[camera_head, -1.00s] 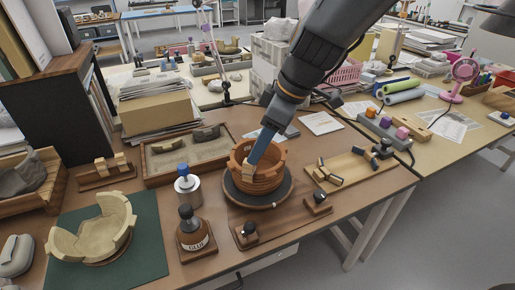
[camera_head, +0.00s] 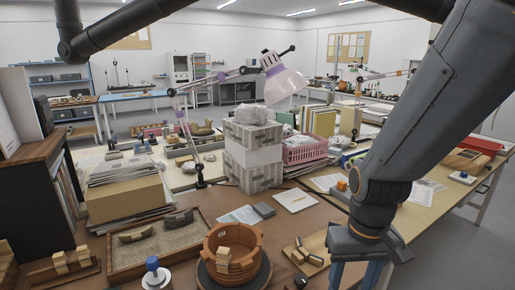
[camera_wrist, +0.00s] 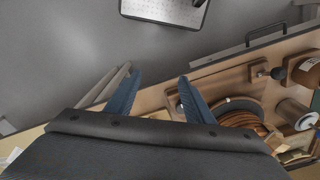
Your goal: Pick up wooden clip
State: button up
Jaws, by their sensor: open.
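A wooden clip (camera_head: 223,256) sits on the near-left rim of the round terracotta vessel (camera_head: 248,240) in the head view. Two more pale wooden clips (camera_head: 60,262) and (camera_head: 83,257) stand in a wooden rack (camera_head: 62,274) at the lower left. My gripper (camera_head: 356,276) is to the right of the vessel, its blue fingers partly cut off by the bottom edge. In the wrist view my gripper (camera_wrist: 160,95) has its fingers spread with nothing between them. The vessel (camera_wrist: 242,118) shows beyond the right finger, partly hidden.
A sand tray (camera_head: 155,240) and a blue-knobbed jar (camera_head: 154,272) are left of the vessel. A wooden board (camera_head: 318,246) with dark pieces lies to the right.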

aim_at(60, 260)
jog(key=u, duration=2.2)
jog(key=i, duration=0.8)
jog(key=u, duration=0.45)
